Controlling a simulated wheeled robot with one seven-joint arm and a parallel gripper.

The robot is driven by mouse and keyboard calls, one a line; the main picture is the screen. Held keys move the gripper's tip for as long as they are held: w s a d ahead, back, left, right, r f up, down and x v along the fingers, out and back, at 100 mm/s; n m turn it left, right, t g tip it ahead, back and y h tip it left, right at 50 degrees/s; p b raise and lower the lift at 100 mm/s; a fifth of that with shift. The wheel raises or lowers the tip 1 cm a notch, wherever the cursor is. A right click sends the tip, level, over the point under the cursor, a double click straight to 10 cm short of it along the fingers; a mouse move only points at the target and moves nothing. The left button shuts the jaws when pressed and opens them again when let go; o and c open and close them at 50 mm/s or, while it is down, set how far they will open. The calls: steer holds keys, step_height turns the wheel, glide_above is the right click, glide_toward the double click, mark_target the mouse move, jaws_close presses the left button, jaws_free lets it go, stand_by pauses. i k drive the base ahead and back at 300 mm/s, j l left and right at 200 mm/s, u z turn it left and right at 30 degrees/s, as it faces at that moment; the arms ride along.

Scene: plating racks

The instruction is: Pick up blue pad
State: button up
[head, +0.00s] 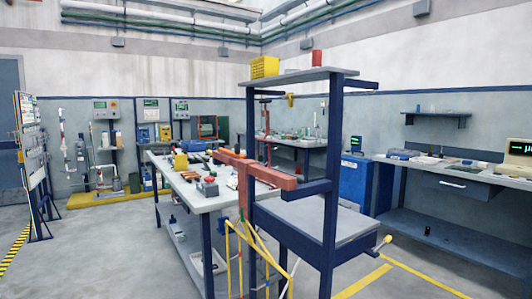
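I cannot pick out a blue pad for certain in the head view. A small flat bluish item (397,158) lies on the long bench at the right, too small to identify. A small blue item (172,219) shows on the lower shelf of the middle table, also too small to identify. My gripper is not in view.
A dark blue frame with a grey top shelf (303,76) stands in front, carrying a yellow crate (265,67) and a red can (316,57). The middle table (206,201) holds tools. A blue cabinet (355,184) stands behind. Floor is clear at front left.

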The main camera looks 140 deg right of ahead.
mark_target(464, 163)
steer(key=u, duration=2)
steer(key=j+u, duration=0.5)
steer(key=i+j+u, duration=0.1)
steer(key=j+u, duration=0.2)
steer(key=u, duration=0.2)
steer(key=i+j+u, duration=0.15)
steer(key=j+u, duration=0.3)
steer(key=i+j+u, duration=0.2)
steer(key=u, duration=0.3)
steer(key=i+j+u, duration=0.3)
steer(key=u, duration=0.2)
steer(key=i+j+u, duration=0.35)
steer(key=u, duration=0.15)
steer(key=i+u, duration=0.65)
steer(key=i, duration=1.5)
steer(key=i+u, duration=0.3)
steer(key=i, duration=0.2)
steer(key=i+l+u, duration=0.3)
steer(key=i, duration=0.25)
steer(key=i+l+u, duration=0.2)
steer(key=i+u, duration=0.15)
steer(key=i, duration=0.15)
